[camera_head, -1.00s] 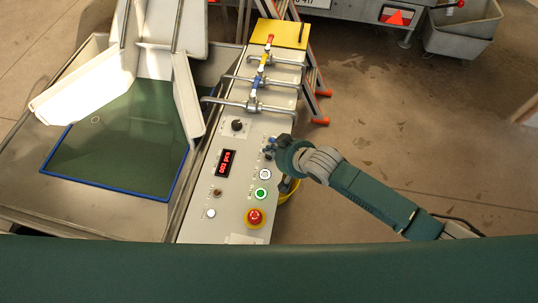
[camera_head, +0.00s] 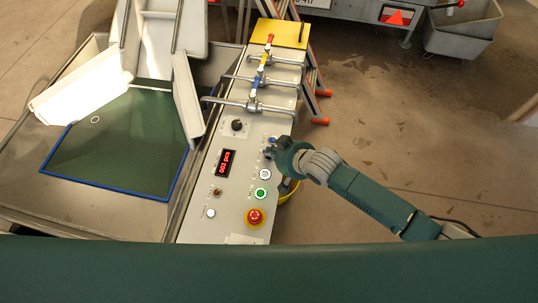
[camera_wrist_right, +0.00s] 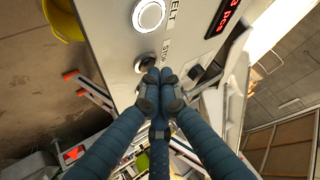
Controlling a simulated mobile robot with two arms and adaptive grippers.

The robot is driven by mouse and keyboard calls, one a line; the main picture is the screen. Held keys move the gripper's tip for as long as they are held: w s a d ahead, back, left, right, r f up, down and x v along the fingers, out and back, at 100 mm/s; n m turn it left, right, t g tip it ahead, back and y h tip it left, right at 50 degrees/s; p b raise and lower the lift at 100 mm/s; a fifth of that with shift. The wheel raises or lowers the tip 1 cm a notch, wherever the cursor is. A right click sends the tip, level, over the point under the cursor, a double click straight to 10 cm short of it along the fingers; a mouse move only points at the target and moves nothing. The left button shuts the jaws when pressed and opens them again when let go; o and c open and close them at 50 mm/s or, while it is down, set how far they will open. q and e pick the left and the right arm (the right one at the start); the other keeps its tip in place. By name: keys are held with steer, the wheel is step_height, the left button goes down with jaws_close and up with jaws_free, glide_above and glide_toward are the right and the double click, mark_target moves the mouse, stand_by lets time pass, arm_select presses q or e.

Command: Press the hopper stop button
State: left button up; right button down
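The grey control panel (camera_head: 200,225) runs up the middle of the head view. My right gripper (camera_head: 269,152) is over its right edge, above the white button (camera_head: 265,174). In the right wrist view my gripper (camera_wrist_right: 161,88) has its fingertips together, with nothing seen between them. A dark round button with a metal ring (camera_wrist_right: 145,64) lies just beyond the fingertips, partly hidden by them. The word "STOP" is printed beside it. I cannot tell whether the fingertips touch it. My left gripper is not in view.
The panel also has a green button (camera_head: 261,194), a red emergency stop (camera_head: 255,217), a black knob (camera_head: 237,125) and a red display (camera_head: 226,163). Pipes with coloured valve handles (camera_head: 257,83) cross its far part. Open floor (camera_head: 400,120) lies to the right.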

mark_target(270, 158)
steer(key=shift+f, duration=0.4)
stand_by(0.8)
steer(key=shift+r+p, duration=0.75)
steer(key=shift+r, duration=0.05)
steer(key=shift+r, duration=0.1)
step_height(270, 158, up, 5)
steer(key=p, duration=0.5)
stand_by(0.6)
